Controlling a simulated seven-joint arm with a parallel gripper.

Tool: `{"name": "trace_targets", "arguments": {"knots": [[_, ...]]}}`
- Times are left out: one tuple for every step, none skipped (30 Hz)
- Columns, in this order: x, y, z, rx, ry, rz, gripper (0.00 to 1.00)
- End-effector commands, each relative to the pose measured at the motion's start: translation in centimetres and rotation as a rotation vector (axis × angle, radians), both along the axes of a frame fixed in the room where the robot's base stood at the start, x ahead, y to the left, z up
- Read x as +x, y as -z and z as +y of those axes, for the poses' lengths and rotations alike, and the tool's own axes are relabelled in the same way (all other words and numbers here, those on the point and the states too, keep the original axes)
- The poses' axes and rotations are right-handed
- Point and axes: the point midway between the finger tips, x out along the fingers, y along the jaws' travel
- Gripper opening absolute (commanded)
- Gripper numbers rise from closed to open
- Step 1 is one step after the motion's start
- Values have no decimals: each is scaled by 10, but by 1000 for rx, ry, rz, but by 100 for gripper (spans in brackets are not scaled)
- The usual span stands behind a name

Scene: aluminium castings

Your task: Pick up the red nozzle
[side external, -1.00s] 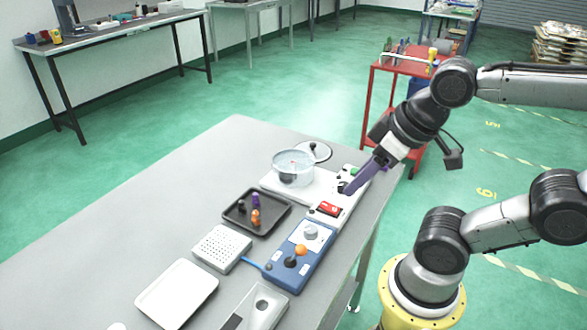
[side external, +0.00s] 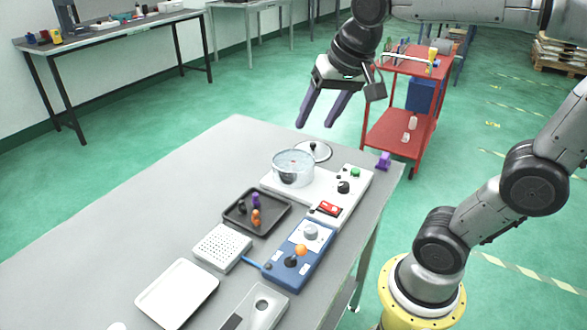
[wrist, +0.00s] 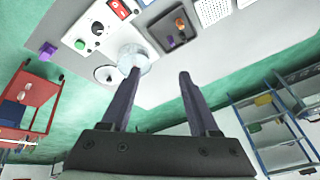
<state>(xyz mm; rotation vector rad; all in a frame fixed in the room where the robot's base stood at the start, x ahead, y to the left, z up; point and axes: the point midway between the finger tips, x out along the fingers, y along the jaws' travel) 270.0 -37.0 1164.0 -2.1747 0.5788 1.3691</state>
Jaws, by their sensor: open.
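No red nozzle can be made out for certain. A small reddish spot shows inside the clear round tub (side external: 293,176), too small to identify; the tub also shows in the wrist view (wrist: 140,52). The dark tray (side external: 232,223) holds a purple piece (side external: 256,201), an orange-brown piece (side external: 256,218) and a dark piece (side external: 241,207). My gripper (side external: 316,124) is open and empty, raised in the air with its two purple fingers apart. In the wrist view its fingers (wrist: 159,73) reach toward the tub, with nothing between them.
The tub stands on a white control unit (side external: 325,189) with a red switch. A round lid (side external: 314,152) lies behind it. A purple block (side external: 383,161) sits at the table's far right corner. A blue joystick box (side external: 300,258) is nearer. The grey table's left side is clear.

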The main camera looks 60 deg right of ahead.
Motion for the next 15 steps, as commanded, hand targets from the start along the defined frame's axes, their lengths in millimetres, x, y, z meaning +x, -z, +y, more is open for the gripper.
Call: {"name": "trace_targets", "arguments": {"knots": [[20,1,-11,14,65,25,61],[31,2,-17,22,105,39,61],[45,4,-26,34,156,57,61],[55,6,-33,41,194,70,61],[66,10,-40,47,229,84,61],[79,16,-51,56,274,104,61],[88,20,-59,61,307,118,61],[97,26,-67,65,337,134,61],[107,35,-78,70,371,155,61],[114,42,-86,72,395,170,61],[121,49,-93,75,414,185,61],[127,59,-103,76,433,205,61],[132,66,-109,78,444,219,61],[135,73,-115,78,453,233,61],[138,82,-122,82,465,250,61]]}}
